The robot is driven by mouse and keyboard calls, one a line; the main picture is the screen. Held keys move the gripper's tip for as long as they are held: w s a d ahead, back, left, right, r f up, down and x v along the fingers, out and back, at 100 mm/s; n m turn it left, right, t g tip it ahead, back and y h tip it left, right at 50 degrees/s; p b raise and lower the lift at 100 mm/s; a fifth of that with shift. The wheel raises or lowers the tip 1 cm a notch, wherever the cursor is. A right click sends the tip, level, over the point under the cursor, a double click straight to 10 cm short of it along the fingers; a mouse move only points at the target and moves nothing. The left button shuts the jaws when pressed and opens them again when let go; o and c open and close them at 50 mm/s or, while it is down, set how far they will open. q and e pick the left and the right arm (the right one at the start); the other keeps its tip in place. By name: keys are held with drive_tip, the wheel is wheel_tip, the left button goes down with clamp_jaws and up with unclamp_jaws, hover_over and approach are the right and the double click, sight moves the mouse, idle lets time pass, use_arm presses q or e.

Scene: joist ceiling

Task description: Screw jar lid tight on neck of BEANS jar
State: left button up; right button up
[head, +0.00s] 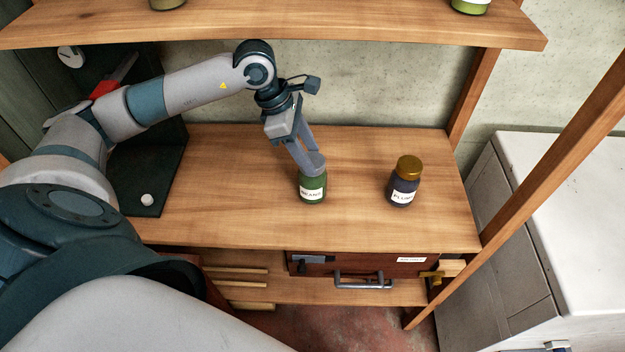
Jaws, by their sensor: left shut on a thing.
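The BEANS jar (312,190), green with a white label, stands upright on the wooden shelf board. A grey-blue jar lid (316,163) is at the top of the jar, between my left gripper's fingertips. My left gripper (311,165) comes down from above, tilted, and is shut on the lid. The lid appears to be on the neck, but I cannot tell how tightly it sits. The fingers partly hide the lid. My right gripper is not in view.
A dark jar labelled PLUMS (403,189) with a gold lid stands to the right. A drawer with a grey handle (363,281) is below the board. An upper shelf (300,28) with jars crosses above. The board between the jars is clear.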

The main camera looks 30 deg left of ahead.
use_arm(q)
drive_tip(key=shift+f+m+b, duration=0.1)
drive_tip(key=shift+m+b, duration=0.3)
drive_tip(key=shift+b, duration=0.1)
drive_tip(key=o, duration=0.8)
drive_tip(key=shift+s+r, duration=0.15)
drive_tip(key=shift+r, duration=0.1)
drive_tip(key=o, duration=0.4)
drive_tip(key=shift+c, duration=0.2)
drive_tip(key=shift+r, duration=0.1)
